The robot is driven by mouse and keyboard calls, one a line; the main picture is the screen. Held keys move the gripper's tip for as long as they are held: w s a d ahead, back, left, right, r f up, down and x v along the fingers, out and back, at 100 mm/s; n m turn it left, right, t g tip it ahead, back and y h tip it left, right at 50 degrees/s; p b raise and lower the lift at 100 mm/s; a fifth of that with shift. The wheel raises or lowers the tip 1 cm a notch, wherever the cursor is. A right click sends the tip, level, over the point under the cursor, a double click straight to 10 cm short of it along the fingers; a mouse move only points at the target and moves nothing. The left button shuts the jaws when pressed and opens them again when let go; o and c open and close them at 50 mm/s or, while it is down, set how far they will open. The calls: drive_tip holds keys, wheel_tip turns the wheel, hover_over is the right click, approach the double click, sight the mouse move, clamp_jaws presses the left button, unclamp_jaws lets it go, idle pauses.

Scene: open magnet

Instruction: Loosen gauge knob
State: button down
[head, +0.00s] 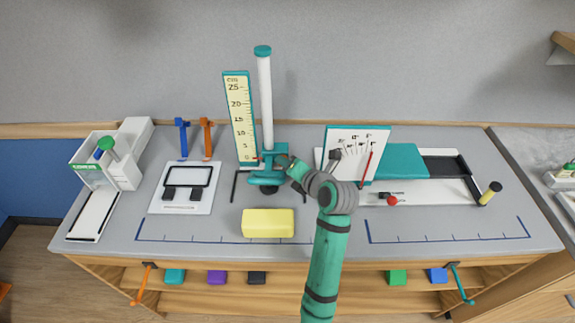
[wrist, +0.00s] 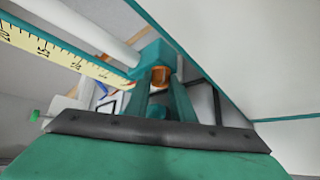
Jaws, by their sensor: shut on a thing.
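The gauge stands upright at the back of the bench, with a yellow scale (head: 240,115), a white post (head: 265,100) and a teal carriage (head: 268,178) low on the post. My gripper (head: 285,163) reaches in from the right and is shut at the right side of the carriage. In the wrist view, my gripper (wrist: 158,88) has its two teal fingers close together on a small orange part, the gauge knob (wrist: 163,76), beside the teal block. In the head view, the knob is hidden by my gripper. The scale (wrist: 60,50) slants across the wrist view.
A yellow block (head: 268,223) lies in front of the gauge. A white card (head: 355,140) stands close to the right of my gripper, before a teal-and-white slide (head: 405,160). Blue (head: 182,138) and orange (head: 206,138) clamps stand left of the scale. The bench's front left is mostly clear.

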drive_tip(key=shift+n+h, duration=0.3)
idle(0.5)
drive_tip(key=c, duration=1.5)
unclamp_jaws()
drive_tip(key=shift+c, duration=0.2)
drive_tip(key=shift+r, duration=0.1)
drive_tip(key=v, duration=1)
drive_tip(key=shift+s+r, duration=0.25)
drive_tip(key=shift+s, duration=0.05)
